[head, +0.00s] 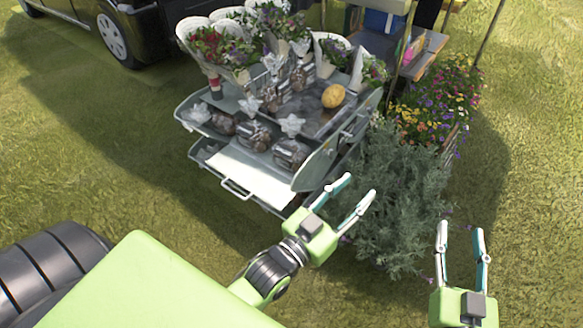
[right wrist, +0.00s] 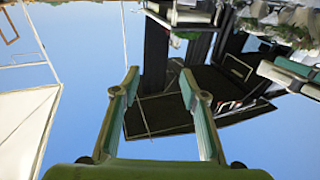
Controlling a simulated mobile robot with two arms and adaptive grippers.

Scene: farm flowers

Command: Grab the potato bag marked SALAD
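Several potato bags with brown contents and pale gathered tops stand on the grey cart (head: 232,186). In its front row are a left bag (head: 222,123), a middle bag (head: 254,136) and a right bag (head: 290,154). More bags stand on the upper level, such as one bag (head: 298,79). I cannot read any label, so I cannot tell which is marked SALAD. My left gripper (head: 359,187) is open and empty, right of and nearer than the cart's front right corner. My right gripper (head: 460,228) is open and empty, over grass further right; its open fingers also show in the right wrist view (right wrist: 160,72).
A yellow round object (head: 333,96) lies on the cart's upper tray, with wrapped bouquets (head: 215,47) behind. A grey-green bush (head: 390,205) and colourful flowers (head: 437,100) stand right of the cart. A dark vehicle (head: 130,30) is behind. Grass at left is free.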

